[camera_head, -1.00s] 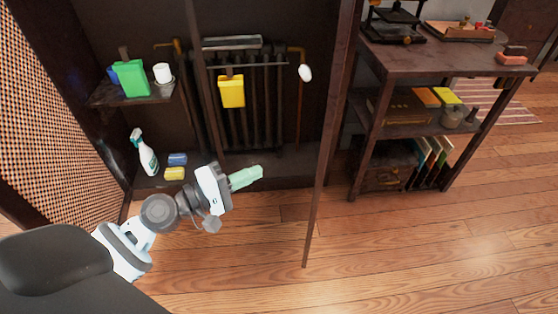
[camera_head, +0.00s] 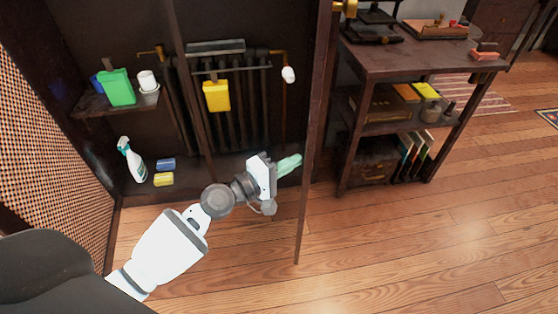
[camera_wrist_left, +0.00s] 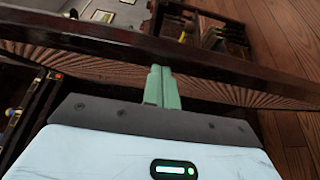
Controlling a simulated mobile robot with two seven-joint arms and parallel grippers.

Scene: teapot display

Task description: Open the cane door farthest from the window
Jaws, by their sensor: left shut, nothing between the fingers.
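Two cane doors flank an open dark cabinet. The left door (camera_head: 50,140) stands wide open, its woven cane facing me. The right door (camera_head: 311,140) also stands open and shows nearly edge-on in the head view. My left gripper (camera_head: 291,164) is shut and empty, its pale green fingers on the inner side of the right door, close to its edge. In the left wrist view the shut fingers (camera_wrist_left: 160,86) point at this door's cane panel (camera_wrist_left: 235,88) and dark frame. I cannot tell whether they touch. My right gripper is out of view.
Inside the cabinet are a small shelf (camera_head: 90,106) with a green container, a spray bottle (camera_head: 132,160), sponges, and a radiator (camera_head: 222,115) with a yellow container. A dark shelf unit (camera_head: 380,62) stands right of the right door. The wooden floor in front is clear.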

